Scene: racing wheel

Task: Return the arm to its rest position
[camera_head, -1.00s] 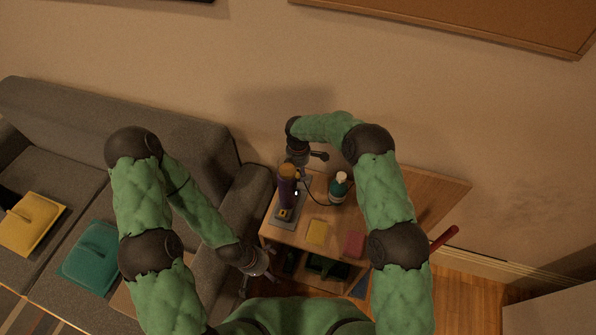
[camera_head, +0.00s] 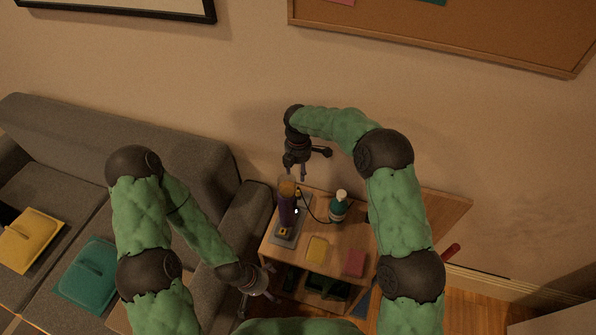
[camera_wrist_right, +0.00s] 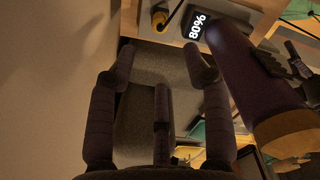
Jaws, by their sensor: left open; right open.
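My right gripper (camera_head: 297,172) is open and empty above the back left of the wooden table, just behind and above a dark purple cylinder with a yellowish top (camera_head: 287,204). In the right wrist view its spread fingers (camera_wrist_right: 163,85) hold nothing, and the purple cylinder (camera_wrist_right: 250,85) stands to their right. My left gripper (camera_head: 258,300) is open and low, beside the table's front left side. It looks empty, though its fingertips are partly unclear. Both green arms are bent.
The wooden table (camera_head: 385,238) holds a teal bottle (camera_head: 339,207), a yellow block (camera_head: 318,249), a reddish block (camera_head: 355,263) and a grey base (camera_head: 289,234) under the cylinder. A grey sofa (camera_head: 130,125) stands left. The wall is behind; a red handle (camera_head: 452,250) sticks out right.

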